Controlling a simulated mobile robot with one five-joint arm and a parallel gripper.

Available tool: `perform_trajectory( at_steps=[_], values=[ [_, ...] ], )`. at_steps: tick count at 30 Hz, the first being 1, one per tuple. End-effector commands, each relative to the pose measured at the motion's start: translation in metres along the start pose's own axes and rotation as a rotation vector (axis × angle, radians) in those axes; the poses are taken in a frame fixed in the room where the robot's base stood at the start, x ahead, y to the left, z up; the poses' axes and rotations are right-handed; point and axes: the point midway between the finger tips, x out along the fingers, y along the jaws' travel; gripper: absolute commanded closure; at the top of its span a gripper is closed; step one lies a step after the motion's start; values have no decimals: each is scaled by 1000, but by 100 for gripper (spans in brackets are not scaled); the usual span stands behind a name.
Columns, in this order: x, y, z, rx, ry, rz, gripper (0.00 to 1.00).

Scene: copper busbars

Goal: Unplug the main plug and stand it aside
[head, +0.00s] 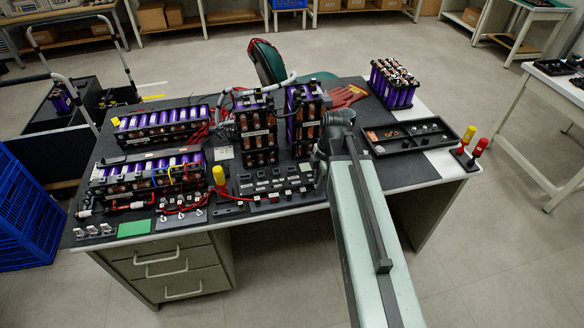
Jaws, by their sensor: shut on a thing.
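My arm reaches over the desk from the lower right, and its dark joint (340,118) is beside the battery stacks. My gripper's fingers do not show; the arm hides that spot. I cannot see what they hold. A yellow-topped plug (219,176) stands upright on the desk, left of the dark row of blocks. A red cable (285,206) runs along the front of that row toward my arm, where its end is hidden. I cannot tell which piece is the main plug.
Purple battery packs with copper bars (160,130) fill the desk's left and middle. A black tray (445,135) with small parts lies right of my arm. Yellow and red handled tools (468,134) stand at the right edge. Bare desk (400,168) shows in front of the tray.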

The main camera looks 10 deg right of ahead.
Motion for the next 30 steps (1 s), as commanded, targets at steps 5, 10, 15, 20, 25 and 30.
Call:
perform_trajectory(
  at_steps=[5, 10, 15, 20, 25, 30],
  values=[
    [3, 0, 0, 0, 0, 0, 100],
    [5, 0, 0, -1, 0, 0, 100],
    [4, 0, 0, -1, 0, 0, 76],
    [4, 0, 0, -1, 0, 0, 56],
    [4, 0, 0, -1, 0, 0, 56],
    [-4, 0, -2, -2, 0, 0, 56]
  ],
)
